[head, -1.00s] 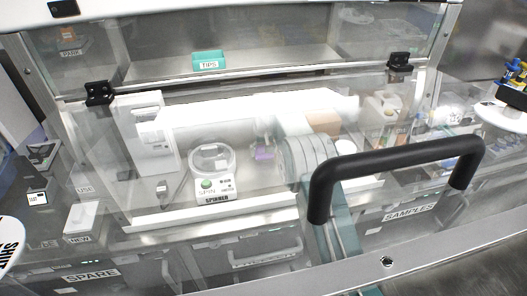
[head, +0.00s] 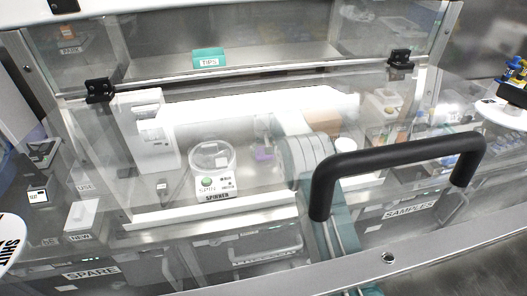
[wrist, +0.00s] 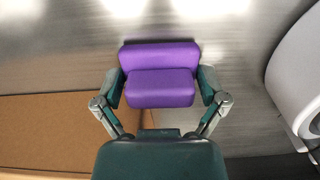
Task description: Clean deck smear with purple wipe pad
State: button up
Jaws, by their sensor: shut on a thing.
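The purple wipe pad (wrist: 160,88) is held between the fingers of my gripper (wrist: 161,88) in the wrist view, with a bare metal surface close beyond it. The pad also shows small and blurred through the clear panel in the head view (head: 265,153), by the end of my arm. My gripper is shut on it. I cannot tell whether the pad touches the metal. No smear can be made out; the pad and the arm hide part of the deck.
A white spinner (head: 213,172) stands left of my arm. A tan block (head: 324,124) is behind the arm. A teal TIPS box (head: 209,58) sits on the upper shelf. The clear panel with a black handle (head: 400,163) lies in front. A white rounded body (wrist: 300,75) is close at right.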

jog(key=shift+f, duration=0.15)
jog(key=shift+w, duration=0.35)
jog(key=shift+w+a, duration=0.2)
jog(key=shift+w, duration=0.65)
jog(key=shift+w+a, duration=0.2)
jog(key=shift+w, duration=0.6)
